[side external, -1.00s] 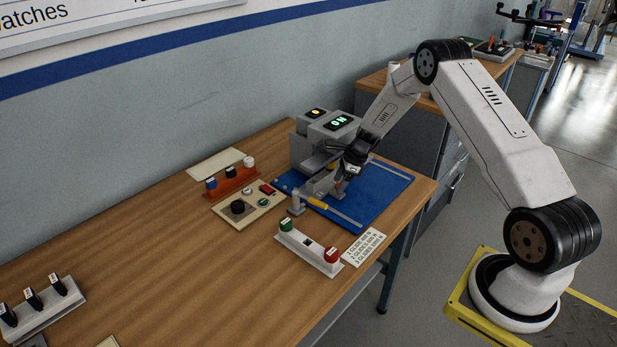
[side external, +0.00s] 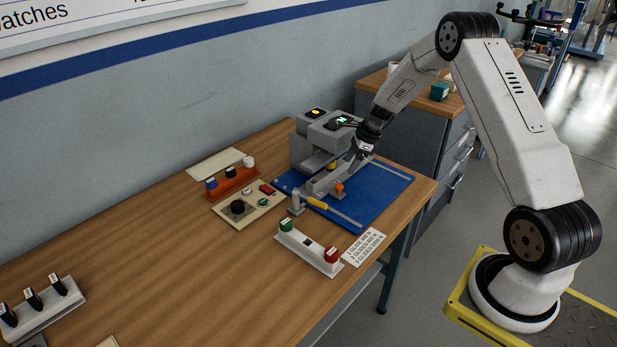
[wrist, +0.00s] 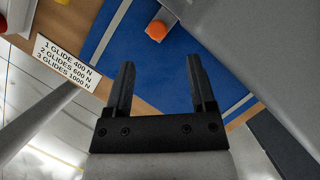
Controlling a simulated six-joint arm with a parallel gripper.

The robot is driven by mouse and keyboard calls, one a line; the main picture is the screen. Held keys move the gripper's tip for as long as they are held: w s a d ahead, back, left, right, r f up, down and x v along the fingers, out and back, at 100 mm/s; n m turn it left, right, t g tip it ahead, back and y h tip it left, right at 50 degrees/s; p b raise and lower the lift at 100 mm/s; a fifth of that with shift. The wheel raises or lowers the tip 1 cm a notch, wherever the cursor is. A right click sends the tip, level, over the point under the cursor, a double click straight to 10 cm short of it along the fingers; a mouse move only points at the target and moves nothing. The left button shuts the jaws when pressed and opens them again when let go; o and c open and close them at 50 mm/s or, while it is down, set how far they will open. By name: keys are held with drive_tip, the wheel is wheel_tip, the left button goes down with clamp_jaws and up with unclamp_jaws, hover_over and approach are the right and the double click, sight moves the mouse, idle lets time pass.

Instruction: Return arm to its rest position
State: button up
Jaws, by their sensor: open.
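My gripper (side external: 361,152) is above the right part of the blue mat (side external: 378,188), beside the grey test machine (side external: 312,150). In the wrist view, my gripper (wrist: 157,85) has its two black fingers apart with nothing between them. An orange knob (side external: 339,187) stands on the machine's front part, and it also shows beyond the fingers in the wrist view (wrist: 157,31). Part of the machine is hidden behind my gripper in the side view.
A white label card (side external: 363,247) lies at the table's front edge. A strip with green and red buttons (side external: 309,250), a control panel (side external: 249,205) and an orange holder (side external: 231,182) stand left of the mat. A cabinet (side external: 436,140) stands behind my arm.

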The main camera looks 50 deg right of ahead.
drive_tip(key=s+a+r+n+g+h, duration=0.1)
drive_tip(key=s+a+r+n, duration=0.2)
drive_tip(key=a+n, duration=0.35)
drive_tip(key=s+a+r+n+h, duration=0.1)
drive_tip(key=s+a+r+n, duration=0.25)
drive_tip(key=a+n, duration=0.3)
drive_tip(key=s+a+r+n+h, duration=0.1)
drive_tip(key=s+a+r+n, duration=0.2)
drive_tip(key=s+a+n, duration=0.7)
drive_tip(key=s+n, duration=0.2)
drive_tip(key=n, duration=0.2)
drive_tip(key=shift+s+a, duration=0.25)
drive_tip(key=shift+s, duration=0.05)
